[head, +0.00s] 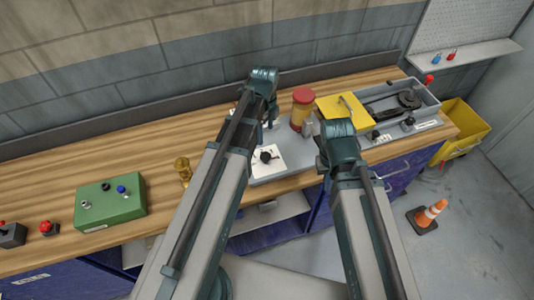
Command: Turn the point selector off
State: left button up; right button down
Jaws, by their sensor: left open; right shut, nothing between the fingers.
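A black rotary knob (266,157) sits on a white plate (273,168) at the middle of the bench, right beside my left forearm. It looks like a selector, but its label and exact pointer direction are too small to read. My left gripper (270,117) is above and behind the plate, partly hidden by my own arm, open and apart from the knob. My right gripper (311,127) is shut and empty, near the red-capped yellow cylinder. Two more black knobs (374,135) (408,122) sit on the grey panel at right, with unreadable labels.
A red-capped yellow cylinder (302,110) stands behind my grippers. A yellow cover (342,107) and grey tray (398,101) are at right. A green box (110,202) and brass piece (183,170) are at left. Bare wood lies between them and the wall.

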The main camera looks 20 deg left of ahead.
aim_at(266, 156)
pick_arm(q)
notch_tip(266, 156, down, 14)
jog(key=b, duration=1.3)
jog(key=shift+r, duration=0.2)
jog(key=shift+r, duration=0.1)
grip_shut()
